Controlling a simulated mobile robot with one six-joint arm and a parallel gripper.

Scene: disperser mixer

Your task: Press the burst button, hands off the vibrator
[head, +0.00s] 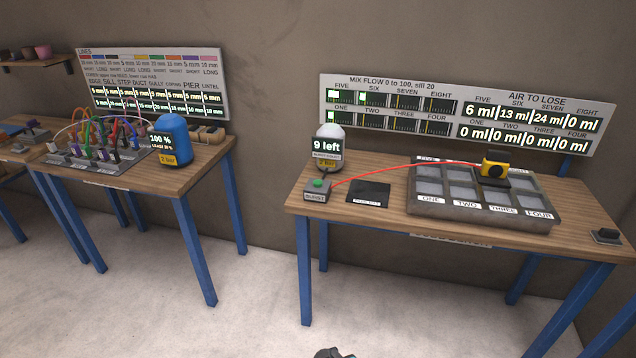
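The burst button is a green button (318,183) on a small grey box (317,193) labelled BURST, at the front left of the right table. The vibrator, a yellow and black block (495,165), stands over the back row of a grey compartment tray (413,205), right of its middle. A red line runs from near the button box to the vibrator. A dark piece, apparently the tip of my gripper (332,353), just enters the bottom edge, well below and apart from the button and vibrator. Its fingers are mostly out of frame. Nothing touches the button.
A white vessel marked "9 left" (327,150) stands behind the button. A black pad (368,194) lies between button box and tray. A small dark box (606,236) sits at the right table end. The left table holds a blue tank (173,140). Floor in front is clear.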

